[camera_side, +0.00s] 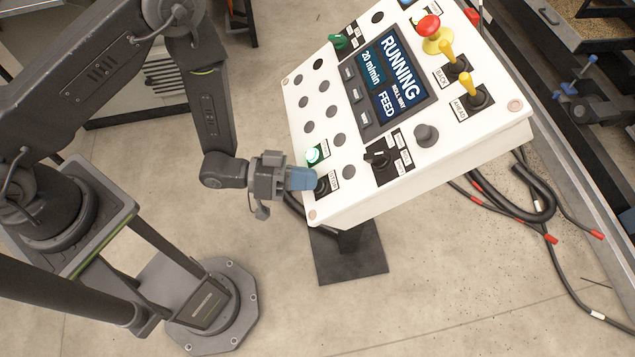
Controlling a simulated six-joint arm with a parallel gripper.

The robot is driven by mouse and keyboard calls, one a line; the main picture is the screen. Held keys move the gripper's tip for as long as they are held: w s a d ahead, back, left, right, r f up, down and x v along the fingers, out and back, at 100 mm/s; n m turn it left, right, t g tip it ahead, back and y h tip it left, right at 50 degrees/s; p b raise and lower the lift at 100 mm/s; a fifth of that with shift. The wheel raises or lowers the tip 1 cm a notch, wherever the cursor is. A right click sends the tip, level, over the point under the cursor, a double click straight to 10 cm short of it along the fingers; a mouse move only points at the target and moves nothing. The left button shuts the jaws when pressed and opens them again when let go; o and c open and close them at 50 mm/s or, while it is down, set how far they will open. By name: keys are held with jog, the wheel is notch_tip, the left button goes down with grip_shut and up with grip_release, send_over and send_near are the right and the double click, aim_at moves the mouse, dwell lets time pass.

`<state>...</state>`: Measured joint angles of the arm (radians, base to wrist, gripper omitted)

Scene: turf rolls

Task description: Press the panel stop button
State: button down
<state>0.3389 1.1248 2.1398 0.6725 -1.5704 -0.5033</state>
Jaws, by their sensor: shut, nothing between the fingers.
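The white control panel (375,195) stands tilted on a pedestal. Its screen (388,75) reads "RUNNING", "20 m/min" and "FEED". My gripper (308,180) is shut and empty, with its blue fingertips at the panel's lower left corner. A dark button (322,187) with a small label, too small to read surely, sits right at the fingertips and is partly hidden by them. I cannot tell whether the fingertips touch it. A lit green button (312,155) is just above the gripper. A red mushroom button (429,26) on a yellow base is at the panel's top right.
Two yellow levers (468,90) stand below the red button. A black selector switch (378,156) and a dark knob (426,134) are right of my gripper. Loose cables (530,205) lie on the floor at right. The floor in front is clear.

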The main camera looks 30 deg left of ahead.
jog(key=shift+w+d+f, duration=0.15)
jog(key=shift+w+f, duration=0.05)
jog(key=shift+f, duration=0.15)
dwell(0.5)
jog(key=shift+r, duration=0.1)
jog(key=shift+s+a+r, duration=0.35)
jog(key=shift+a+r, duration=0.05)
jog(key=shift+r, duration=0.15)
jog(key=shift+r, duration=0.1)
jog(key=r, duration=0.1)
jog(key=s+a+r, duration=0.2)
jog(key=shift+s+a+r, duration=0.1)
jog(key=shift+s+r, duration=0.05)
jog(key=shift+r, duration=0.2)
dwell(0.3)
dwell(0.6)
